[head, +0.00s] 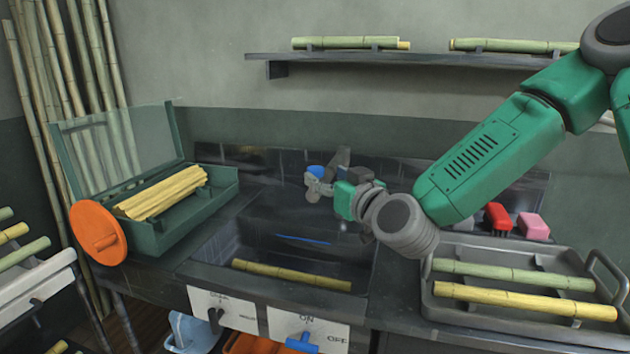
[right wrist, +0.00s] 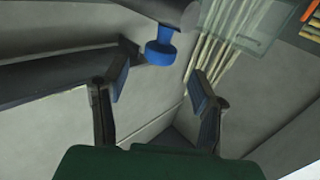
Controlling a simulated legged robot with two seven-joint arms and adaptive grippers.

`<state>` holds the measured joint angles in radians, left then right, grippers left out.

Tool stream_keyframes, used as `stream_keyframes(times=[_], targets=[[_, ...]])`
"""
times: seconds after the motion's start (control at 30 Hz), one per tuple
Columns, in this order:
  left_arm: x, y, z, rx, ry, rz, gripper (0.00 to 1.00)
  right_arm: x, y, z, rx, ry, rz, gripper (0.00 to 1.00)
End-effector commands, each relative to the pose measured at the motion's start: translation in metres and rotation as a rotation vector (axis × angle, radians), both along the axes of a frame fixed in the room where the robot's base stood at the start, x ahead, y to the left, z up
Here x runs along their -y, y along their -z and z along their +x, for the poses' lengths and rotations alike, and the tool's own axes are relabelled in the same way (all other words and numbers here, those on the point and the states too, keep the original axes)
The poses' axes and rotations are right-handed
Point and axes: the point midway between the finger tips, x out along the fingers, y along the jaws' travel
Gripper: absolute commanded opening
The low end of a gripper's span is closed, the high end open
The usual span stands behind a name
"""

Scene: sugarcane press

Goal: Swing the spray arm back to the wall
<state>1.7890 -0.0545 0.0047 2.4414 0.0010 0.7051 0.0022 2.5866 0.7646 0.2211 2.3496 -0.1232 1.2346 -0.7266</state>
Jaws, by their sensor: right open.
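The spray arm shows in the right wrist view as a dark grey arm (right wrist: 168,10) at the top, with a blue round end piece (right wrist: 160,52) hanging from it. My right gripper (right wrist: 160,85) is open, with its two fingers apart and empty; the blue piece appears beyond and between the fingertips, and I cannot tell whether they touch. In the head view my right gripper (head: 316,188) is above the sink (head: 225,245). A small blue part (head: 316,172) shows right at its fingers, and most of the spray arm is hidden or hard to make out there. My left gripper is not in view.
Bamboo-like canes lie in the sink and on the grey tray (head: 484,316) at the right. A green box (head: 172,235) with an orange disc (head: 97,233) stands at the left. A wall shelf (head: 400,59) is above. Red and pink blocks sit behind the tray.

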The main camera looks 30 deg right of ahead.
Motion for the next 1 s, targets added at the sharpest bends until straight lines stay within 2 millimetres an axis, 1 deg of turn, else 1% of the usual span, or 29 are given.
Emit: stream_keyframes(times=[0.03, 0.1, 0.2, 0.3, 0.43, 0.67, 0.7, 0.77, 0.8, 0.83, 0.87, 1.0], targets=[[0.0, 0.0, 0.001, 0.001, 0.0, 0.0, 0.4, 0.002, 0.0, 0.011, 0.0, 0.002, -0.001, 0.52], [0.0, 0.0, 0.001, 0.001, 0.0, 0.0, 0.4, 0.003, 0.0, 0.023, 0.0, 0.002, 0.0, 0.52], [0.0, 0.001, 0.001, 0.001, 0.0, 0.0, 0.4, 0.004, 0.0, 0.037, 0.0, 0.002, 0.0, 0.52], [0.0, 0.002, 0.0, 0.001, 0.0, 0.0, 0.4, 0.005, 0.0, 0.046, 0.0, 0.002, 0.0, 0.52], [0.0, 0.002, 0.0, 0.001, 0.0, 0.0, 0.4, 0.004, 0.0, 0.051, -0.001, 0.0, 0.0, 0.52], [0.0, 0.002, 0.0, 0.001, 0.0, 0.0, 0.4, 0.004, -0.001, 0.052, 0.0, 0.0, 0.0, 0.52], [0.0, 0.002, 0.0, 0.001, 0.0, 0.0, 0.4, 0.004, -0.001, 0.052, 0.0, 0.0, 0.0, 0.49], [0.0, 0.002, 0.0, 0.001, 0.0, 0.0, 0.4, 0.004, -0.001, 0.052, 0.0, 0.0, 0.0, 0.28], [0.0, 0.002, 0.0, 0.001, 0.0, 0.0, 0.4, 0.004, -0.001, 0.052, -0.001, 0.0, 0.0, 0.14], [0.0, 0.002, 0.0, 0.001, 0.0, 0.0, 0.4, 0.004, -0.001, 0.052, 0.0, 0.0, 0.0, 0.03], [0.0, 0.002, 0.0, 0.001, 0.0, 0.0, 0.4, 0.004, -0.001, 0.052, 0.0, 0.0, 0.0, 0.0], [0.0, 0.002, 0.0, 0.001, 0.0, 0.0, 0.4, 0.004, 0.0, 0.052, 0.0, 0.002, 0.0, 0.0]])
